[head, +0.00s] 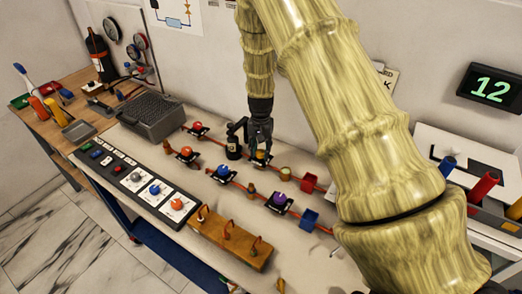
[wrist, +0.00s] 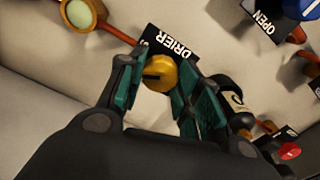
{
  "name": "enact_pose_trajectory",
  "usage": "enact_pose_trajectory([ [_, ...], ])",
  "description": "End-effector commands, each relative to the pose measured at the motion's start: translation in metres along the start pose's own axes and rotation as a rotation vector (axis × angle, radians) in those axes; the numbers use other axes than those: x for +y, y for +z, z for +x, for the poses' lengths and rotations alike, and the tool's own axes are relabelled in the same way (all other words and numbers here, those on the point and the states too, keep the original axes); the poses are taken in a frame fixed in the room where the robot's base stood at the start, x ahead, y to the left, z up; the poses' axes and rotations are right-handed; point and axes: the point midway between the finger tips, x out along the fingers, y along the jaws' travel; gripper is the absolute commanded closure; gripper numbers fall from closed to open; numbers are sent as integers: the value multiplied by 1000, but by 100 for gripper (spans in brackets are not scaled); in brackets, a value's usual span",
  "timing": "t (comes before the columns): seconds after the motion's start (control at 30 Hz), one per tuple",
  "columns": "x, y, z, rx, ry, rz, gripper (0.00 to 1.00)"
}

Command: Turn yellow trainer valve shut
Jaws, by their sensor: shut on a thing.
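The yellow trainer valve (wrist: 160,72) is a round yellow knob with a dark slot, beside a black plate lettered "DRIER" in the wrist view. In the head view the yellow valve (head: 261,156) sits on the pipe run under my gripper, partly hidden by the fingers. My gripper (wrist: 157,90) points down with its teal-padded fingers on either side of the knob, shut on it. My gripper also shows in the head view (head: 261,145) at the back of the bench.
A black bottle (head: 234,142) stands close left of my gripper. Orange, blue and purple valves (head: 280,199) sit on nearby pipes. A grey case (head: 150,112), a control panel (head: 140,176) and a wooden block (head: 230,238) share the bench. A display (head: 490,87) reads 12.

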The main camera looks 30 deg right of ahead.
Motion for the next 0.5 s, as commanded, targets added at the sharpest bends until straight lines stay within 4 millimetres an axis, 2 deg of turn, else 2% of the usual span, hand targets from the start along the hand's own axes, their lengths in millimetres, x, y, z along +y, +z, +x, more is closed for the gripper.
enact_pose_trajectory([
  [0.3,-1,-2,-2,5,-2,259,90],
  [0.5,-1,-2,-2,6,-3,370,90],
])
